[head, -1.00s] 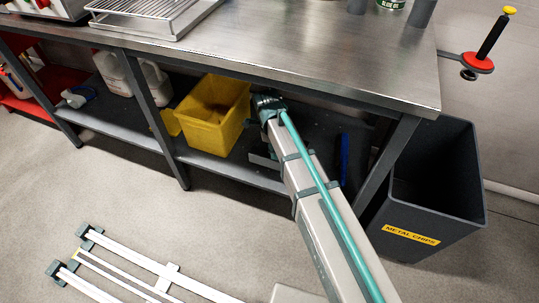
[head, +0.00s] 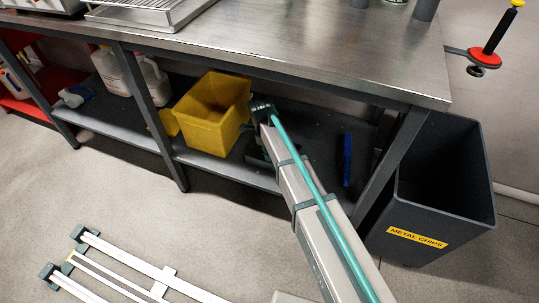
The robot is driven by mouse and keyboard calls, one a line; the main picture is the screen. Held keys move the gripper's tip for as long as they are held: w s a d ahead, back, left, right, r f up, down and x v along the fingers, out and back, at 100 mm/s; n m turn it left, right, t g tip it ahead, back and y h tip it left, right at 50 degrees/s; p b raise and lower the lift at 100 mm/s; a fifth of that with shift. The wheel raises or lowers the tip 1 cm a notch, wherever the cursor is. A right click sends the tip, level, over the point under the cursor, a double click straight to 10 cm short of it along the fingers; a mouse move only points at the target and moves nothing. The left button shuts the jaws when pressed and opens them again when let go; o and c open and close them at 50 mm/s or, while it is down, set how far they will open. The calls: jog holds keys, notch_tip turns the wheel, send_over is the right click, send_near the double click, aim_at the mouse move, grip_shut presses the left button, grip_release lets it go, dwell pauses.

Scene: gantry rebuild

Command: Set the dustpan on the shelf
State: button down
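The lower shelf (head: 213,160) is a dark board under the steel workbench. A thin blue object (head: 347,158) stands on or above it at the right, near the bench leg; I cannot tell whether it is the dustpan. No other thing shows clearly as a dustpan. My arm reaches from the bottom right under the bench top, its dark joint (head: 262,106) just right of the yellow bin. Fingertips cannot be made out; my gripper is hidden beyond or behind the arm. A grey shape beneath the joint is too covered to identify.
The yellow bin (head: 212,112), white jugs (head: 112,70) and a spray bottle (head: 75,96) occupy the shelf. Bench legs (head: 393,160) bound the opening. A grey metal-chips bin (head: 420,215) stands at the right. A white-railed frame (head: 130,265) is on the floor.

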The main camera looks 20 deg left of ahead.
jog(key=c, duration=1)
grip_release()
jog(key=r+p, duration=0.1)
jog(key=r, duration=0.3)
jog(key=a+r+p, duration=0.1)
jog(key=r, duration=0.3)
jog(key=r+p, duration=0.1)
jog(key=r, duration=0.3)
jog(key=shift+a+p, duration=0.35)
jog(key=shift+a, duration=0.05)
